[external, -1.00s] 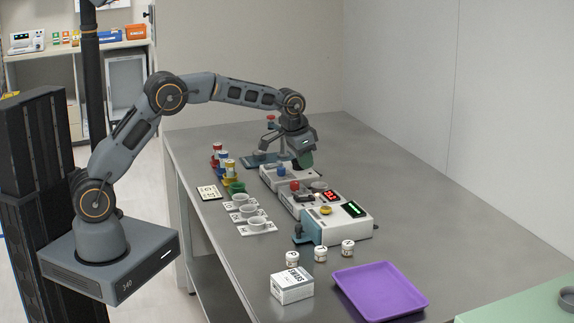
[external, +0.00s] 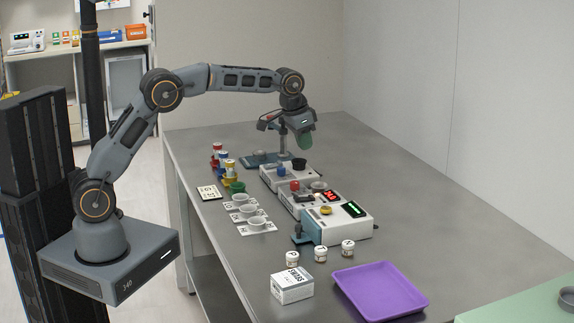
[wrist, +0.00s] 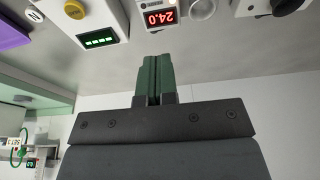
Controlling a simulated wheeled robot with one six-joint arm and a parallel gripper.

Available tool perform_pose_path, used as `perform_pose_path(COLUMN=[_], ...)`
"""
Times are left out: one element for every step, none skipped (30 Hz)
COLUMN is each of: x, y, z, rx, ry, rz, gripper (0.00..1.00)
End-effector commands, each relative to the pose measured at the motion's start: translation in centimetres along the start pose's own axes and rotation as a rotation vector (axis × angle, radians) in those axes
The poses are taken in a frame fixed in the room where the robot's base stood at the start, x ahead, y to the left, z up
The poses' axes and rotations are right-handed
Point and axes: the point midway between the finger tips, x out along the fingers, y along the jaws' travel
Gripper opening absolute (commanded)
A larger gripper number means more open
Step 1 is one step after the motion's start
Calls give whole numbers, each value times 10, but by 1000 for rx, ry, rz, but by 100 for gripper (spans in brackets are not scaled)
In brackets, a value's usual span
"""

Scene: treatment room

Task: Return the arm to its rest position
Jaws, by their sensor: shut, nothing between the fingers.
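My gripper (external: 305,141) is above the far part of the metal table (external: 420,210), over the back end of the row of white devices. Its green fingers show in the wrist view (wrist: 157,78), pressed together with nothing between them. My arm reaches out over the table from its base at the left, with the elbow raised. The gripper is clear of the devices below it.
White devices with a red display (external: 329,197) and a green display (external: 353,209) stand mid-table.

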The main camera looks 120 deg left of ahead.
Motion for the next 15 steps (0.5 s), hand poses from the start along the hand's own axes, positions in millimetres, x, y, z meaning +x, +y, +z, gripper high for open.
perform_pose_path(x=[0,0,0,0,4,13,21,28,32,33,32,28,23,18,9], y=[0,0,0,0,0,0,0,0,2,7,16,31,44,58,77], z=[0,0,0,-1,0,7,13,22,34,44,56,73,86,102,123], rx=[0,0,0,-6,-11,-15,-18,-22,-26,-23,-12,10,32,56,92], ry=[0,0,0,7,6,-13,-31,-50,-72,-85,-97,-110,-118,-125,-130], rz=[0,0,0,-1,-1,-1,-1,-1,0,1,4,9,13,18,24], gripper=[0,0,0,0,0,0,0,0,0,0,0,0,0,0,0])
